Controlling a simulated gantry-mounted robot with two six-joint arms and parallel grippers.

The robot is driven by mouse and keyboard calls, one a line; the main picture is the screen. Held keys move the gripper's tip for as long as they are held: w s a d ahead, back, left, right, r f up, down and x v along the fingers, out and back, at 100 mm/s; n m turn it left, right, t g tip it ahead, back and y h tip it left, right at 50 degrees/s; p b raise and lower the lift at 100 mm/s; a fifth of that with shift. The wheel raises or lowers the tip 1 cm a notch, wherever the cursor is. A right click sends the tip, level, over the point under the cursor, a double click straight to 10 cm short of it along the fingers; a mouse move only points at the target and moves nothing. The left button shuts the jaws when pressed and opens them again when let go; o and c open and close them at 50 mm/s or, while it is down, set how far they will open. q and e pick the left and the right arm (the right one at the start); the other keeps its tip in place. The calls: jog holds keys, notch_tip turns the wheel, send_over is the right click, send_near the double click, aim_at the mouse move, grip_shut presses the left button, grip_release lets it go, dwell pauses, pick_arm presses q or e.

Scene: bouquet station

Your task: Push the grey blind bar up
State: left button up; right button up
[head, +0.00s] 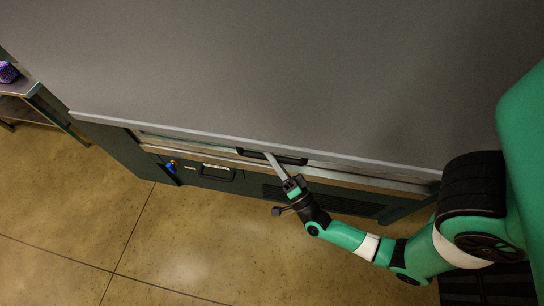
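The grey blind (260,70) fills the upper part of the head view. Its pale grey bar (190,129) runs along the lower edge, sloping down from left to right. A dark handle (291,160) sits just under the middle of the bar. My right gripper (271,158) reaches up from the lower right, with its pale fingers at the handle, close under the bar. Whether the fingers touch the handle or the bar cannot be told, nor whether they are open or shut. My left gripper is out of view.
Below the blind is a dark green cabinet (120,146) with a worktop edge (212,156), another handle (216,173) and small colourful items (171,166) at its front. A shelf with a purple item (8,72) stands at far left. The floor (180,245) in front is clear.

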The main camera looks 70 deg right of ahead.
grip_shut()
dwell(1.3)
